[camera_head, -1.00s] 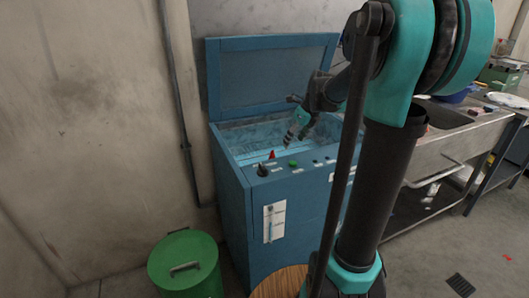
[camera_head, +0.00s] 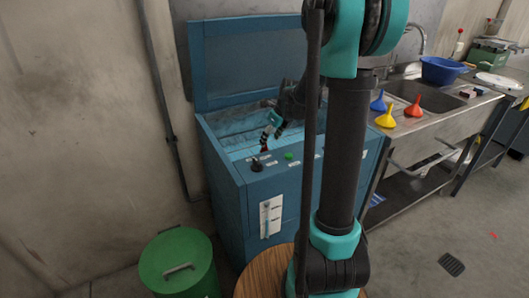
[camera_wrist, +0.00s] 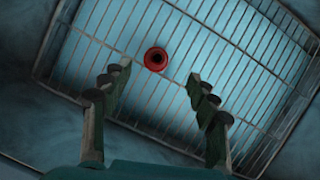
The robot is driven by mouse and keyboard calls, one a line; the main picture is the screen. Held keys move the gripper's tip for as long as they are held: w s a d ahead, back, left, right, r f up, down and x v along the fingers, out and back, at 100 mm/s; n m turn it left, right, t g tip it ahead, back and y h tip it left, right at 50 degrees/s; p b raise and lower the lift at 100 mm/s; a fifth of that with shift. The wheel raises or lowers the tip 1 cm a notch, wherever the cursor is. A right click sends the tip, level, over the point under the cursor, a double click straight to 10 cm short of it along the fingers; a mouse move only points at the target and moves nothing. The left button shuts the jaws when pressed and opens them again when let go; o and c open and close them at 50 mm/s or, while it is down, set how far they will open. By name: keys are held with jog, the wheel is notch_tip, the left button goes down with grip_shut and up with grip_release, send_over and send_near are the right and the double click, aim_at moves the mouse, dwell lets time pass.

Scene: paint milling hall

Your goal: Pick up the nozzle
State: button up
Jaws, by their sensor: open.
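In the wrist view a round red nozzle (camera_wrist: 156,59) with a dark central hole is seen from above. It is on a wire rack (camera_wrist: 215,47) inside the blue machine's open basin. My gripper (camera_wrist: 160,82) is open and empty, its two fingers apart, with the nozzle ahead and roughly between their lines, not touching them in the picture. In the head view my gripper (camera_head: 272,132) reaches down into the open machine (camera_head: 222,190).
The basin walls surround my gripper, and the raised lid (camera_head: 245,62) stands behind. A front panel carries a green button (camera_head: 289,155) and a dark knob (camera_head: 257,164). A green lidded bin (camera_head: 178,262) stands in front. Funnels, one yellow (camera_head: 386,118), and a blue bowl (camera_head: 442,70) are by the sink.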

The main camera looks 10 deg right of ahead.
aim_at(266, 149)
jog(key=shift+s+x, duration=0.15)
jog(key=shift+x, duration=1.6)
jog(key=shift+s+x, duration=0.2)
jog(key=shift+x, duration=1.55)
jog(key=shift+a+f, duration=0.1)
jog(key=shift+c, duration=0.3)
jog(key=c, duration=1.2)
